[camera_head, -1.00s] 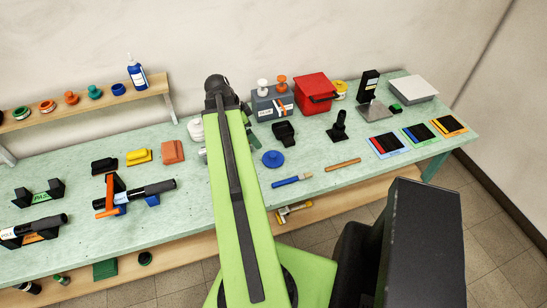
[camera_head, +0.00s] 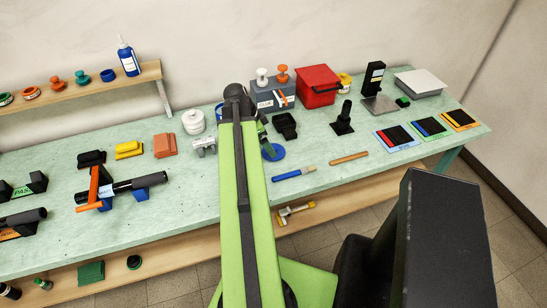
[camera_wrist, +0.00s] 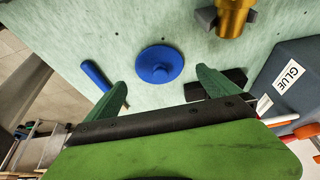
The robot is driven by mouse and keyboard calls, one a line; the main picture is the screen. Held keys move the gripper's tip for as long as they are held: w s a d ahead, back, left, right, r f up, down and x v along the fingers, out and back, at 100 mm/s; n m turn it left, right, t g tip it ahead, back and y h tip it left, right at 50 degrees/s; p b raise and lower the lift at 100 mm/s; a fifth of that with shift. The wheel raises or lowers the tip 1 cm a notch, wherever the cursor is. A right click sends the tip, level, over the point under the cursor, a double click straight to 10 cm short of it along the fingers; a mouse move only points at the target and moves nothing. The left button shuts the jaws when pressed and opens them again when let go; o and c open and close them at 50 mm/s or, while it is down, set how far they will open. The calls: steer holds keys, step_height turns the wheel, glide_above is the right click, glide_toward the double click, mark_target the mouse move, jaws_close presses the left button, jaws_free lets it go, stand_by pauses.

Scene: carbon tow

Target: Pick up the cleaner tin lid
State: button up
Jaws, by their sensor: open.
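A flat blue round lid with a raised centre knob lies on the green bench top; it shows in the wrist view (camera_wrist: 160,65) and, partly covered by my arm, in the head view (camera_head: 274,153). I cannot read a label on it. My gripper (camera_wrist: 167,90) is open and empty, its two green fingers spread apart in the wrist view. The lid appears ahead of the gap between them, apart from both fingers. In the head view my arm hides most of the gripper. A white lidded tin (camera_head: 193,122) stands left of my arm.
A blue-handled tool (camera_head: 293,173) lies close to the lid. A black holder (camera_head: 285,126) and the grey GLUE box (camera_head: 275,102) stand behind it. A brass cylinder (camera_wrist: 232,18) is near the top of the wrist view. Bare bench surrounds the lid's front side.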

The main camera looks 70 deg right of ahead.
steer(key=b+x, duration=0.5)
steer(key=shift+a+f, duration=0.1)
steer(key=shift+f, duration=0.15)
steer(key=shift+r, duration=0.2)
steer(key=c, duration=1.2)
steer(key=shift+c, duration=0.2)
steer(key=shift+r+p, duration=0.15)
steer(key=shift+p, duration=0.15)
